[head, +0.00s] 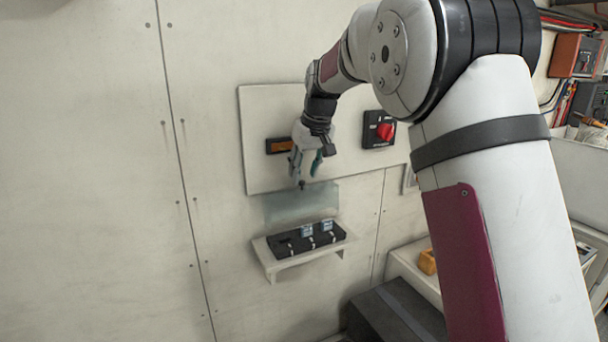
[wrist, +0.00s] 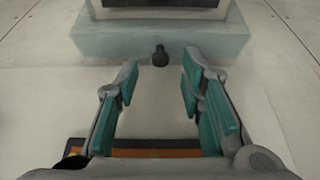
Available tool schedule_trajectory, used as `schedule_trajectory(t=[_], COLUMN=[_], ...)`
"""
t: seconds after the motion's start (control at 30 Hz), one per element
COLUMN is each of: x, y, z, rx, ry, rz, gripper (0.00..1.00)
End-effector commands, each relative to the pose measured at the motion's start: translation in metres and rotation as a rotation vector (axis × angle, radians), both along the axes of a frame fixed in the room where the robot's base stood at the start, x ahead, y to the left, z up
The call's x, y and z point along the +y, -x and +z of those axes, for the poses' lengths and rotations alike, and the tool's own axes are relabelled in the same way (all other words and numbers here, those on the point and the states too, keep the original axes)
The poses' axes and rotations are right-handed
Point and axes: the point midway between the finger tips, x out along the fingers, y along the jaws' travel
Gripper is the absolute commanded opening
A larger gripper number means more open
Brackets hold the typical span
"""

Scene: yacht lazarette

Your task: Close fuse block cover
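The fuse block (head: 291,244) is black with blue and white parts and sits on a small white shelf on the wall. Its clear cover (head: 290,204) stands raised, upright against the wall behind the block. In the wrist view the cover (wrist: 110,47) shows as a translucent pane, with a dark round knob (wrist: 160,56) at its edge nearest me. The knob also shows at the top of the cover in the head view (head: 302,184). My gripper (head: 307,172) is open and empty just above the knob. In the wrist view the knob lies ahead of and between the teal fingertips (wrist: 158,78), apart from both.
A white panel (head: 260,160) behind my gripper carries an orange display (head: 279,145) and a red rotary switch (head: 384,131). A dark box (head: 395,312) and a pale bench with a yellow item (head: 427,262) stand at lower right. The wall at left is bare.

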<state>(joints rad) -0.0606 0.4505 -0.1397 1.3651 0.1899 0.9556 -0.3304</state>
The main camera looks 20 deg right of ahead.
Motion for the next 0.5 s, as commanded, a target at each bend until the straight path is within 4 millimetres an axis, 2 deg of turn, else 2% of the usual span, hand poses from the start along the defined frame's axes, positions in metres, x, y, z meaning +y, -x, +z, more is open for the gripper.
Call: schedule_trajectory(t=[0.2, 0.5], x=[0.002, 0.002], y=[-0.008, -0.010], z=[-0.019, -0.022], rx=[0.000, -0.001], ry=[-0.001, 0.000], rz=[-0.001, 0.000], gripper=[0.36, 0.36])
